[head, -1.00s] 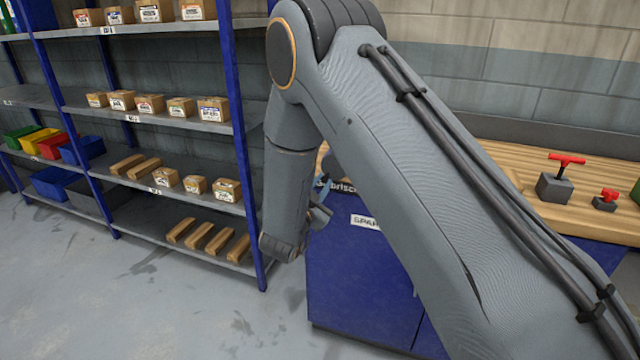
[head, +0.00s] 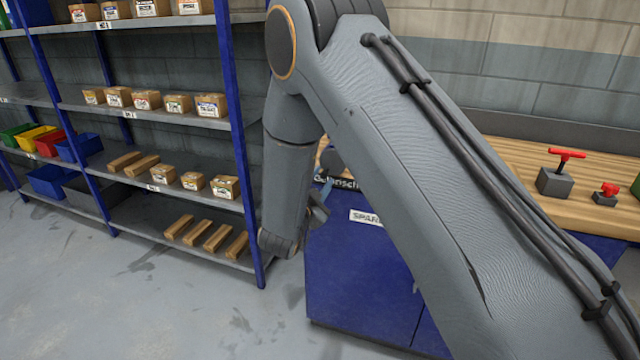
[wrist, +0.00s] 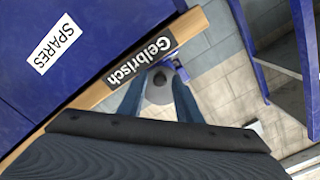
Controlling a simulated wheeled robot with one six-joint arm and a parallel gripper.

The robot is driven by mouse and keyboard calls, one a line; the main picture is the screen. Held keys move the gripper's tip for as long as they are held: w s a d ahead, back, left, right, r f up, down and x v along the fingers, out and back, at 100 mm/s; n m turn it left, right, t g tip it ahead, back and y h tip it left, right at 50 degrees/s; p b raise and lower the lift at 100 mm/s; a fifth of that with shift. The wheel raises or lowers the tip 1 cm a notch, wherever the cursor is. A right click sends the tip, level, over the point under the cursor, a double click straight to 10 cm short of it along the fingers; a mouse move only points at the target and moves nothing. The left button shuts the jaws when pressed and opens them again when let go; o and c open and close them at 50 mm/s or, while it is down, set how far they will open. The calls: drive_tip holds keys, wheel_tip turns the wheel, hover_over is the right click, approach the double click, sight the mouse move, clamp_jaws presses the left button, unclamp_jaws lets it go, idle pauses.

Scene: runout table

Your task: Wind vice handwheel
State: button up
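In the wrist view my gripper (wrist: 159,82) points at the front edge of a wooden bench top, its two blue-grey fingers apart. A round grey part with a dark centre (wrist: 160,92) shows between the fingers; it looks like the vice handwheel, but its outline is partly hidden. I cannot tell whether the fingers touch it. A blue piece (wrist: 176,69), perhaps of the vice, sits just beyond it at the bench edge. In the head view my arm hides most of this, and only a bit of my gripper (head: 318,206) shows beside the blue cabinet.
The blue cabinet (head: 350,275) under the bench carries a SPARES label (wrist: 54,43). A Gelbrisch plate (wrist: 140,58) is on the bench edge. Shelving (head: 237,110) with boxes stands at left. Red-handled grey blocks (head: 555,183) stand on the bench at right. The floor (head: 150,310) is clear.

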drive_tip(key=m+b, duration=0.1)
drive_tip(key=m, duration=0.2)
drive_tip(key=shift+m+b, duration=0.3)
drive_tip(key=m+b, duration=0.2)
drive_tip(key=m, duration=0.1)
drive_tip(key=shift+w+f, duration=0.1)
drive_tip(key=m+b, duration=0.3)
drive_tip(key=m, duration=0.1)
drive_tip(key=m+b, duration=0.5)
drive_tip(key=b, duration=0.1)
drive_tip(key=shift+m, duration=0.4)
drive_tip(key=shift+m+b, duration=0.6)
drive_tip(key=shift+b, duration=0.15)
drive_tip(key=m+b, duration=0.2)
drive_tip(key=b, duration=0.2)
drive_tip(key=shift+m+b, duration=0.9)
drive_tip(key=shift+b, duration=0.1)
drive_tip(key=shift+r+m+b, duration=0.2)
drive_tip(key=shift+m+b, duration=0.1)
drive_tip(key=shift+b, duration=0.05)
drive_tip(key=shift+b, duration=0.3)
